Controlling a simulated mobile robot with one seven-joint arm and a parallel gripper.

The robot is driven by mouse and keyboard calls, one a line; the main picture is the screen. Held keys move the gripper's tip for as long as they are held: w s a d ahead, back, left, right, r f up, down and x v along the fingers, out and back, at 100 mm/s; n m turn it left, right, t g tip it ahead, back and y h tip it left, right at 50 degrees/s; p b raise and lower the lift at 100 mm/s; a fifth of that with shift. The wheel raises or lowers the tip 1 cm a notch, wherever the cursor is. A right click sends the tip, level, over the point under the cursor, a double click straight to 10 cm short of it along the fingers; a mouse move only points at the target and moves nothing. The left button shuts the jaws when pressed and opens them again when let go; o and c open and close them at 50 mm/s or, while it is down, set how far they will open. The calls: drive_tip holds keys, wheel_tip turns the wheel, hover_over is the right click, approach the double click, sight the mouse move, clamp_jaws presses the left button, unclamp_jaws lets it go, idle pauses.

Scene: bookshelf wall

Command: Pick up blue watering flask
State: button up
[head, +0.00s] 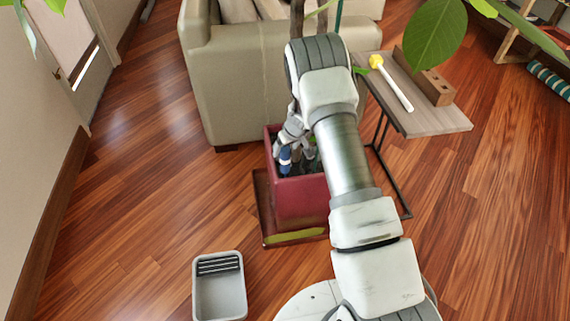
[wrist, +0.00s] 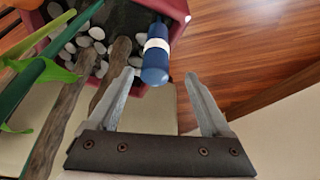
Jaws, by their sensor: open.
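The blue watering flask (wrist: 156,60) is a blue cylinder with a white band. In the wrist view it is at the top centre, at the rim of the red planter (wrist: 174,8). Its lower end shows just at the gap between my fingertips, nearer the left one. My gripper (wrist: 160,77) is open with nothing held. In the head view a small blue part of the flask (head: 285,156) shows inside the red planter (head: 300,205), beside my gripper (head: 291,140). My arm hides much of the planter there.
White pebbles (wrist: 88,42), brown stems (wrist: 112,70) and a green stalk crowd the left of the wrist view. A sofa (head: 240,85) stands behind the planter. A side table (head: 440,118) holds a yellow-tipped white tool and a wooden block. A grey bin (head: 220,300) stands on open floor.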

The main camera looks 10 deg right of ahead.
sight(285, 155)
drive_tip(key=shift+w+a+f, duration=0.1)
drive_tip(key=shift+w+f, duration=0.15)
drive_tip(key=shift+f, duration=0.45)
drive_tip(key=x, duration=0.1)
drive_tip(key=b+x, duration=0.1)
drive_tip(key=x, duration=0.2)
drive_tip(key=shift+s+d+f+b, duration=0.1)
drive_tip(key=shift+d+f+b, duration=0.1)
drive_tip(key=shift+d+b, duration=0.2)
drive_tip(key=shift+w+a+f, duration=0.1)
drive_tip(key=shift+w+f, duration=0.15)
drive_tip(key=shift+f, duration=0.2)
drive_tip(key=shift+c, duration=0.3)
clamp_jaws()
drive_tip(key=shift+r, duration=0.1)
